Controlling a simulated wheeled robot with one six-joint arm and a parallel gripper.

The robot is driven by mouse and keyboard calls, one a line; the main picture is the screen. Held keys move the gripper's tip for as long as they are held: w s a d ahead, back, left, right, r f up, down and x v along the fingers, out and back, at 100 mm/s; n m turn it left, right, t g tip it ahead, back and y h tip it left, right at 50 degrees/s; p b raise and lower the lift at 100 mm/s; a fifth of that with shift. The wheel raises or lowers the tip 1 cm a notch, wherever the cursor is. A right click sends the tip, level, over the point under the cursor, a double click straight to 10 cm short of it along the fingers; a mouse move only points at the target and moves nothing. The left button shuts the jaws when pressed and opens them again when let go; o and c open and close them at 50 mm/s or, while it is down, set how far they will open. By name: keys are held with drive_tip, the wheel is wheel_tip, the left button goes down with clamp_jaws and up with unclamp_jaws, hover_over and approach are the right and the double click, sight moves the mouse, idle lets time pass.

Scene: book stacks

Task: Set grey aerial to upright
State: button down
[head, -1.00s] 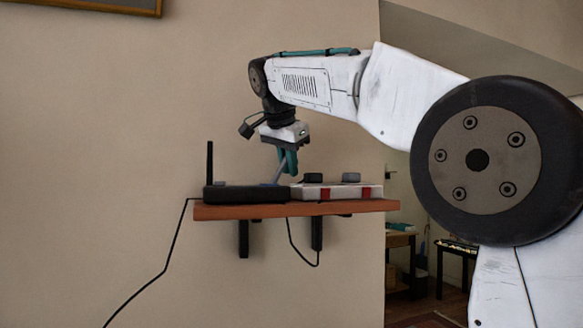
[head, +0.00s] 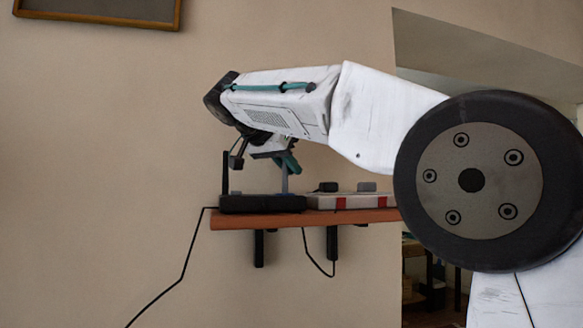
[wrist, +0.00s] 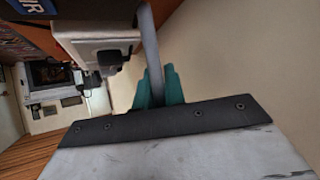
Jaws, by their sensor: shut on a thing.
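The grey aerial (head: 284,182) rises from the right part of the black router box (head: 262,204) and looks close to upright in the head view. My gripper (head: 287,164) is shut on its upper part with its teal fingers. In the wrist view the grey aerial (wrist: 150,45) runs down between the teal fingers (wrist: 158,88). Its tip is hidden by the gripper. A black aerial (head: 225,172) stands upright at the router's left end.
The router sits on a narrow wooden shelf (head: 300,219) on the wall. A pale box with red marks (head: 350,202) and dark blocks on top is right beside it. A black cable (head: 183,268) hangs at left. Open air lies in front of the shelf.

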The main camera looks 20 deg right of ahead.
idle(0.3)
drive_tip(key=c, duration=1.8)
unclamp_jaws()
drive_tip(key=shift+o, duration=0.2)
drive_tip(key=shift+a, duration=0.1)
drive_tip(key=v, duration=0.7)
drive_tip(key=shift+s+a+r, duration=0.2)
